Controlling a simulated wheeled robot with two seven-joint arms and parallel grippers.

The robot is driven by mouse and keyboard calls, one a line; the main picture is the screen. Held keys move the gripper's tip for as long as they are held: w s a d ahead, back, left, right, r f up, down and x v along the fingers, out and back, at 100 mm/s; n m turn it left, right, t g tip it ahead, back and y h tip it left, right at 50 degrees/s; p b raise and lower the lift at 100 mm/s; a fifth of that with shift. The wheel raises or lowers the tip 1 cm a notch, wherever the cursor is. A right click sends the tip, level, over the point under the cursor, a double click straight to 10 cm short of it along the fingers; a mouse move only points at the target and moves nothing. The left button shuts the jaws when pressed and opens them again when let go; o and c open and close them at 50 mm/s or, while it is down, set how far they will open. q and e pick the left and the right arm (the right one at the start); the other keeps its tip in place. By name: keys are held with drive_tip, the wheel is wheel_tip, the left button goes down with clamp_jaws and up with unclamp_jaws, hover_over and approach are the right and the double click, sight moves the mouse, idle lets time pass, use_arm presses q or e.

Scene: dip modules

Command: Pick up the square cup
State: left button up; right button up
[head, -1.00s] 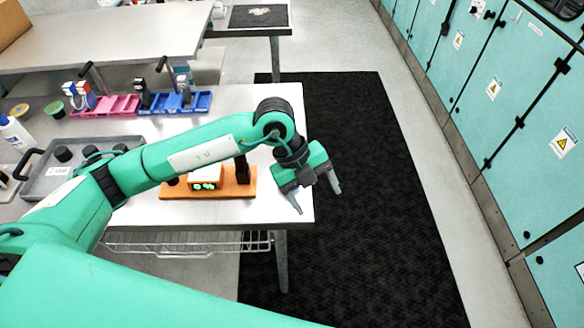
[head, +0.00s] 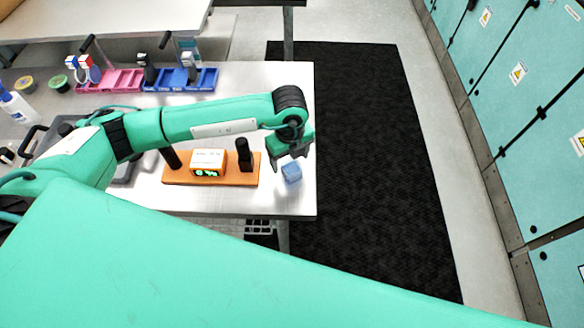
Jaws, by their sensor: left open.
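A small blue square cup (head: 292,173) stands on the white table near its right edge. My left gripper (head: 287,161) points down right at the cup, with its fingers open. One finger shows to the left of the cup. The far finger is partly hidden, so I cannot tell whether the fingers touch the cup. My right gripper is out of view.
An orange board (head: 232,179) with black posts and a small display box (head: 208,161) lies left of the cup. Pink (head: 110,80) and blue (head: 200,80) racks stand at the back. A grey tray is partly hidden under my left arm. The dark floor mat (head: 365,160) is clear.

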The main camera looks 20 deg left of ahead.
sight(291, 168)
use_arm(q)
drive_tip(key=shift+f+p, duration=0.65)
drive_tip(key=shift+p, duration=0.15)
wheel_tip(291, 168, down, 3)
drive_tip(key=shift+d+f+p, duration=0.1)
drive_tip(key=shift+p, duration=0.6)
drive_tip(key=shift+f, duration=0.25)
drive_tip(key=c, duration=1.1)
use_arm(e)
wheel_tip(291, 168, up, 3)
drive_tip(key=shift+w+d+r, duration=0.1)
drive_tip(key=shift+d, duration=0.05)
use_arm(q)
drive_tip(key=shift+c, duration=0.2)
